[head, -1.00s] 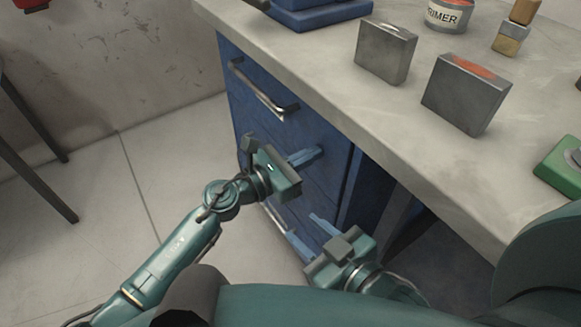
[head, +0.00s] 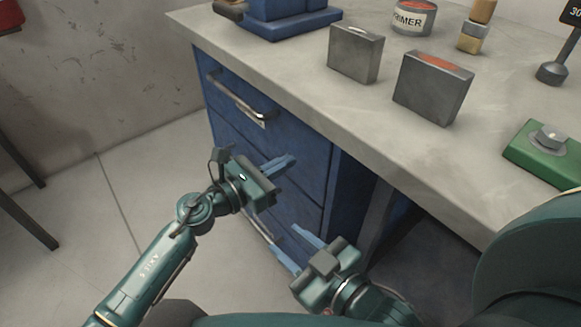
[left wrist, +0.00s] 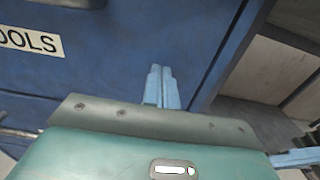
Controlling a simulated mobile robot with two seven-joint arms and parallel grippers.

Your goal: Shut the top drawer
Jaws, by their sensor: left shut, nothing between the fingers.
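The top drawer (head: 285,134) is the upper blue front of the cabinet under the worktop, with a grey bar handle (head: 240,98). It looks close to flush with the cabinet; I cannot tell whether a small gap is left. A "TOOLS" label shows on it in the left wrist view (left wrist: 28,42). My left gripper (head: 292,158) is shut and empty, its blue fingertips (left wrist: 160,68) pointing at the drawer front's lower right part. Whether they touch it is unclear. My right gripper (head: 284,238) is lower, open and empty, fingers apart before the cabinet's lower part.
The worktop (head: 300,85) overhangs the cabinet and carries two grey metal blocks (head: 355,52) (head: 433,87), a primer can (head: 412,18) and a green block (head: 548,148). An open space lies under the worktop right of the cabinet. The floor at left is clear beside a dark-legged stand (head: 28,215).

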